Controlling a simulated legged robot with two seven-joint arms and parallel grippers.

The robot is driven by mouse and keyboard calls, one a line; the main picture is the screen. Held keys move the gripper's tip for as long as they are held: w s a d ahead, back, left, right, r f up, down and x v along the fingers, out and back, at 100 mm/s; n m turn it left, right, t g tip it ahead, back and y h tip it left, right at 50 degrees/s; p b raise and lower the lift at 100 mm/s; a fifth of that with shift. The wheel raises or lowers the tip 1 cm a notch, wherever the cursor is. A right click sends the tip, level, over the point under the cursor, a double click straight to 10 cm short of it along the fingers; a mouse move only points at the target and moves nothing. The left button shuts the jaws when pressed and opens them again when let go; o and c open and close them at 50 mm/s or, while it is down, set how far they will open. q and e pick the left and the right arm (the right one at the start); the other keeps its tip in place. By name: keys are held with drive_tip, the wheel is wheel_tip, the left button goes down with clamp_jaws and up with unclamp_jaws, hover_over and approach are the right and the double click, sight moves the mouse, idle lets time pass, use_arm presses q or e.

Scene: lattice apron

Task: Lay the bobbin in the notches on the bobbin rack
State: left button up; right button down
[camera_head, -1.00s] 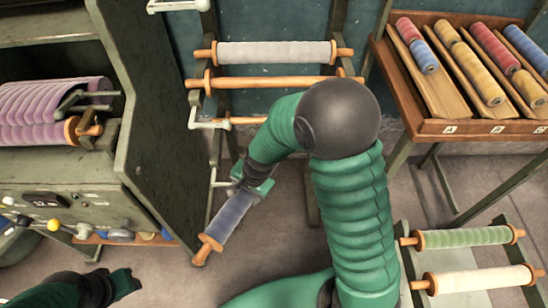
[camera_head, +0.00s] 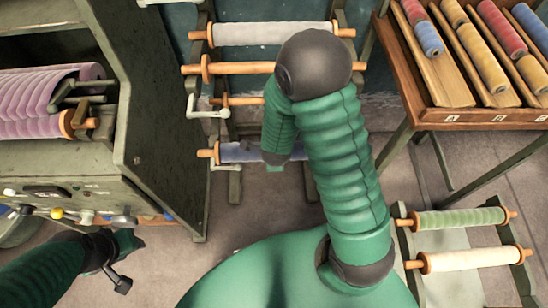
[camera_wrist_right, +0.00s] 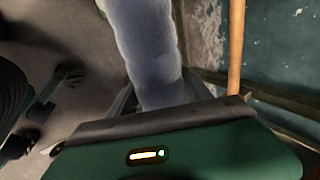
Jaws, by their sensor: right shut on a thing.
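The bobbin (camera_head: 240,152), wound with blue-grey yarn on an orange core, lies roughly level across the lower part of the bobbin rack (camera_head: 235,186). Its left end is close to the lowest white hook-shaped holder (camera_head: 222,169); I cannot tell whether it rests in a notch. My right gripper (camera_wrist_right: 160,104) is shut on the bobbin, which also fills the middle of the right wrist view (camera_wrist_right: 148,45). My left gripper (camera_head: 130,262) is at the lower left, away from the rack; its jaw opening is unclear.
A white bobbin (camera_head: 275,33) and an orange rod (camera_head: 230,69) sit higher on the rack. A grey-green machine (camera_head: 165,120) stands close on the left. A table of coloured bobbins (camera_head: 480,117) is at the upper right. A stand with green (camera_head: 460,218) and cream bobbins is lower right.

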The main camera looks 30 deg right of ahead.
drive_tip(key=w+d+f+p, duration=0.1)
drive_tip(key=w+d, duration=0.5)
drive_tip(key=w, duration=0.3)
drive_tip(key=shift+w+d, duration=0.15)
drive_tip(key=shift+w, duration=0.1)
drive_tip(key=shift+s+r+p, duration=0.1)
drive_tip(key=shift+r+p, duration=0.05)
drive_tip(key=shift+p, duration=0.2)
idle(0.7)
drive_tip(key=shift+f+b, duration=1.15)
drive_tip(key=shift+f, duration=0.25)
drive_tip(key=shift+f, duration=0.1)
drive_tip(key=shift+f+b, duration=0.35)
drive_tip(key=shift+f, duration=0.15)
drive_tip(key=shift+c, duration=1.9)
unclamp_jaws()
